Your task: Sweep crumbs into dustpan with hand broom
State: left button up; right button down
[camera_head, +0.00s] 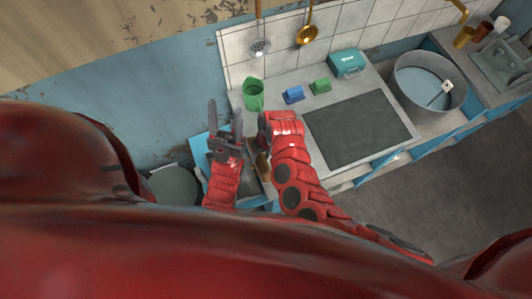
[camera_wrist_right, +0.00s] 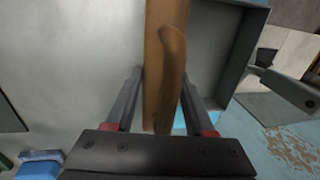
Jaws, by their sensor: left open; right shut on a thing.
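My right gripper (camera_head: 265,128) is shut on a long brown wooden piece (camera_wrist_right: 163,75), which stands between its fingers in the right wrist view. It looks like the broom's handle; no bristles can be made out. In the head view a bit of brown wood (camera_head: 262,166) shows beside the right arm. My left gripper (camera_head: 225,122) is open and empty just left of the right one, its fingers pointing up the picture. I cannot make out a dustpan or crumbs for certain.
A dark panel (camera_head: 360,131) and a large round pot (camera_head: 428,83) lie to the right. A grey bin (camera_head: 173,187) stands left.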

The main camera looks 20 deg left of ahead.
jog(key=shift+a, duration=0.1)
jog(key=shift+s+a, duration=0.55)
jog(key=shift+a, duration=0.2)
jog(key=shift+s+a, duration=0.55)
jog(key=shift+a, duration=0.2)
notch_tip(320, 180, up, 3)
jog(key=shift+f+p, duration=0.1)
jog(key=shift+p, duration=1.05)
jog(key=shift+r, duration=2.1)
